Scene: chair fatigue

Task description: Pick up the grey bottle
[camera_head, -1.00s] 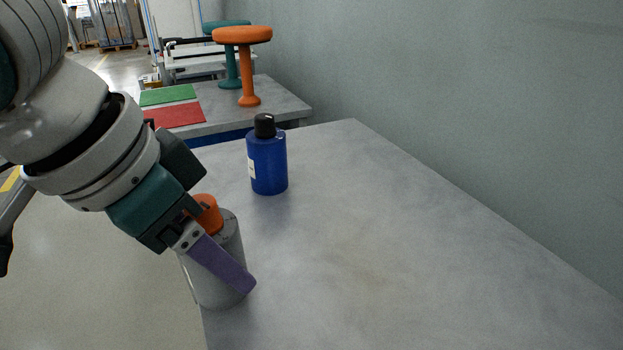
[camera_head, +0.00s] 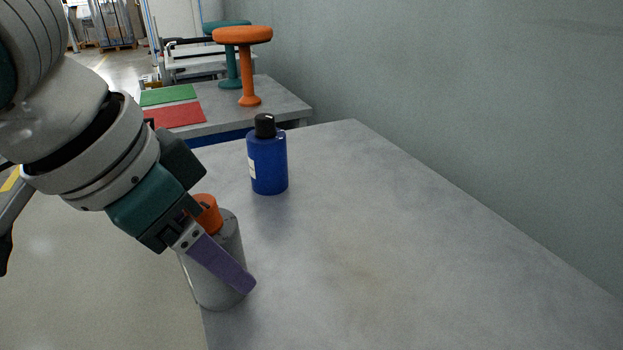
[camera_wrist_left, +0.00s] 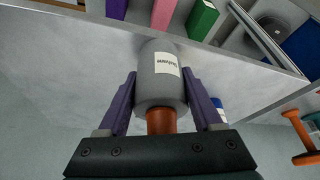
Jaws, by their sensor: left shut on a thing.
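The grey bottle (camera_head: 218,284) with an orange cap (camera_head: 207,212) stands at the table's near left edge in the head view. My left gripper (camera_head: 222,268) reaches down over it from the left, one purple finger lying across its side. In the left wrist view the grey bottle (camera_wrist_left: 160,82) with its white label sits between both purple fingers, and the left gripper (camera_wrist_left: 160,90) is shut on it. The bottle's base appears at table level; whether it touches the table is hard to tell. My right gripper is not in view.
A blue bottle (camera_head: 268,163) with a black cap stands farther back on the grey table (camera_head: 400,260). The table's right part is clear up to the wall. A second table behind holds red (camera_head: 174,115) and green mats and an orange stool (camera_head: 245,62).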

